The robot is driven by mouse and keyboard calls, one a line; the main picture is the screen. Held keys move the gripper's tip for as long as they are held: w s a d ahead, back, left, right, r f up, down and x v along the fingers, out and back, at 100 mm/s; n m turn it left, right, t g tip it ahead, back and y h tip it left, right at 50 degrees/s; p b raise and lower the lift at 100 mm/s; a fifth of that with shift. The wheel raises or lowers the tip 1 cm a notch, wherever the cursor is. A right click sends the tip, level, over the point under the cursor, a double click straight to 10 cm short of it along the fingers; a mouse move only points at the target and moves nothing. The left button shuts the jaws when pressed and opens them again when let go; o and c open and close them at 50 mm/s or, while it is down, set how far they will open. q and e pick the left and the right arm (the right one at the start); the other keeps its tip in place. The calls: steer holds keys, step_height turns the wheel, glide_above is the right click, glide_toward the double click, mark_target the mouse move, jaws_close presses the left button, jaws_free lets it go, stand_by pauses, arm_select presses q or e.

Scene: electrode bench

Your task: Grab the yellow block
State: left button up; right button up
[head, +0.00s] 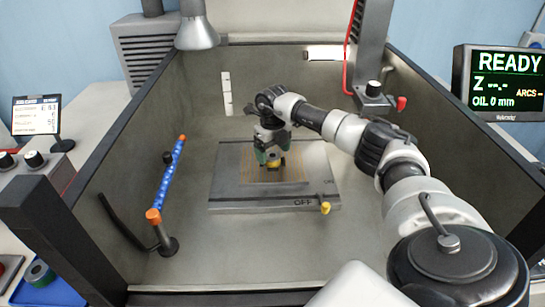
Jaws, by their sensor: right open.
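My right gripper (271,156) reaches down over the grey plate (228,185) in the middle of the tank. Its fingers look green and dark, and they are open. A small yellow block (276,163) shows low at the fingertips, partly hidden by the gripper. It seems to be between or just behind the fingers; I cannot tell whether they touch it. My left gripper is not in view.
High grey tank walls (345,75) surround the plate. A blue jointed hose with orange ends (168,180) stands at left. The tank floor in front is clear.

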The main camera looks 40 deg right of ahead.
steer(key=shift+f, duration=0.7)
steer(key=shift+r, duration=0.1)
steer(key=c, duration=1.3)
